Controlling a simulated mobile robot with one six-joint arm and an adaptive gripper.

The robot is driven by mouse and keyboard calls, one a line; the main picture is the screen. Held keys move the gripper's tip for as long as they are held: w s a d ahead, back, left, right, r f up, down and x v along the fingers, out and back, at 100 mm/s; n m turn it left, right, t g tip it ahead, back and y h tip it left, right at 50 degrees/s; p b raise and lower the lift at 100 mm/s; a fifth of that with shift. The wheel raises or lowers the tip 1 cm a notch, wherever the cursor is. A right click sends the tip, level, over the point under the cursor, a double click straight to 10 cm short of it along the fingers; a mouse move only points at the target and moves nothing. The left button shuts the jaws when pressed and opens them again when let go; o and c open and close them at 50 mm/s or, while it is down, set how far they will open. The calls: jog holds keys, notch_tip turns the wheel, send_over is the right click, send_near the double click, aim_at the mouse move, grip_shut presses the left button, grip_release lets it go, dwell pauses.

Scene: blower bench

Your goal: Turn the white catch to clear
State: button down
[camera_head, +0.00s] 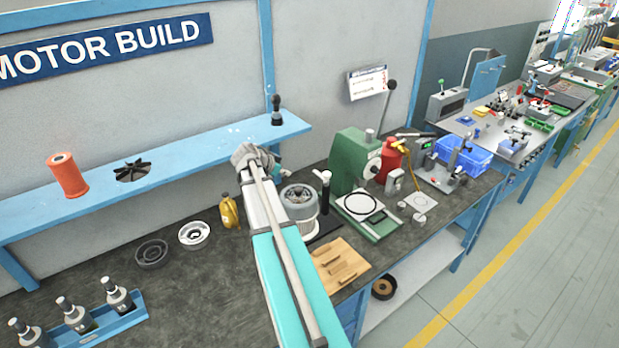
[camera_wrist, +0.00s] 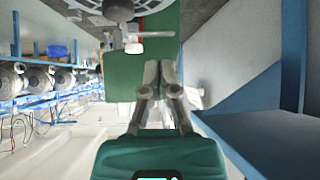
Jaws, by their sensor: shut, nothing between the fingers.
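My gripper (camera_wrist: 158,68) is shut and empty in the wrist view, its two grey fingertips together. They point at a green block (camera_wrist: 122,78) and overlap it in the picture; I cannot tell whether they touch. A small white round piece (camera_wrist: 134,47) and a thin pale bar (camera_wrist: 156,34) show just above the fingertips, beside a dark cylinder. One of these may be the white catch; I cannot tell which, nor its setting. In the head view my arm hides the fingers. The green machine (camera_head: 348,160) stands to the right of my wrist there.
A motor stator (camera_head: 299,200), wooden block (camera_head: 338,262) and red bottle (camera_head: 391,163) stand on the bench near the machine. A blue shelf (camera_head: 200,155) runs along the wall behind my wrist.

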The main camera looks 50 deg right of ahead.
aim_at(316, 174)
jog(key=shift+d+f, duration=0.1)
dwell(0.3)
jog(key=shift+d+f+b, duration=0.5)
jog(key=shift+b, duration=0.1)
jog(key=b+x, duration=0.5)
jog(key=x, duration=0.3)
jog(key=shift+s+d+f+b, duration=0.1)
jog(key=shift+d+f+b, duration=0.05)
jog(key=shift+f+b, duration=0.15)
jog(key=shift+s+d+r, duration=0.1)
jog(key=shift+d, duration=0.9)
jog(key=shift+s+d+r, duration=0.1)
jog(key=shift+s+d, duration=0.05)
jog(key=shift+d, duration=0.9)
jog(key=shift+d, duration=0.75)
jog(key=shift+a, duration=0.15)
